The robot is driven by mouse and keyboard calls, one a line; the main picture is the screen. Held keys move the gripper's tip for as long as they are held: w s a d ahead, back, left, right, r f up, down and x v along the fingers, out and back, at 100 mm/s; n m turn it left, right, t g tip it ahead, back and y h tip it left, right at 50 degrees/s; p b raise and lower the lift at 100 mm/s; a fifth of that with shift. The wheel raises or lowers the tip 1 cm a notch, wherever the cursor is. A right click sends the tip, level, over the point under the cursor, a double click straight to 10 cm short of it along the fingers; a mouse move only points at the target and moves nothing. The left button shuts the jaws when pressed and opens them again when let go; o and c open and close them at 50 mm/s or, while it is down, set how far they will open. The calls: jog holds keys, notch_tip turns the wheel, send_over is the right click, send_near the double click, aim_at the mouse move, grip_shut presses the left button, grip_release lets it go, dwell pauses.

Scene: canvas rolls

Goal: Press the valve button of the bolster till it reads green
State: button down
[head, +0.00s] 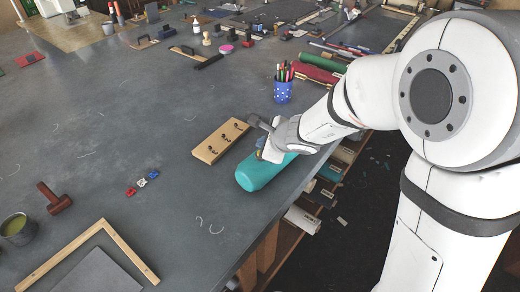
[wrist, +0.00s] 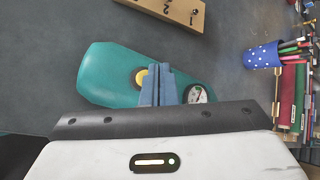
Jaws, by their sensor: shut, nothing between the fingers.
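The teal bolster (head: 252,178) lies on the grey table near its right edge, partly behind my arm. In the wrist view the bolster (wrist: 108,68) carries a round yellow valve button (wrist: 139,78) in a dark ring and a small white dial (wrist: 195,94). The dial is partly covered and its reading is too small to tell. My gripper (wrist: 158,70) is shut and empty, its fingertips over the bolster just right of the button, overlapping its edge. I cannot tell if they touch it. In the head view my gripper (head: 262,152) is above the bolster.
A wooden board with numbered hooks (head: 220,140) lies just behind the bolster. A wooden mallet (head: 55,199), small coloured clips (head: 142,184) and a wooden frame (head: 62,252) lie left.

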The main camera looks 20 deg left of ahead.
jog(key=shift+f, duration=0.15)
jog(key=shift+f+b, duration=0.45)
jog(key=shift+b, duration=0.3)
jog(key=shift+f+b, duration=0.45)
jog(key=shift+b, duration=0.1)
dwell(0.5)
jog(key=shift+r, duration=0.1)
dwell(1.7)
jog(key=shift+r+p, duration=0.75)
jog(key=shift+r, duration=0.05)
notch_tip(320, 180, up, 5)
jog(key=p, duration=0.4)
dwell(0.4)
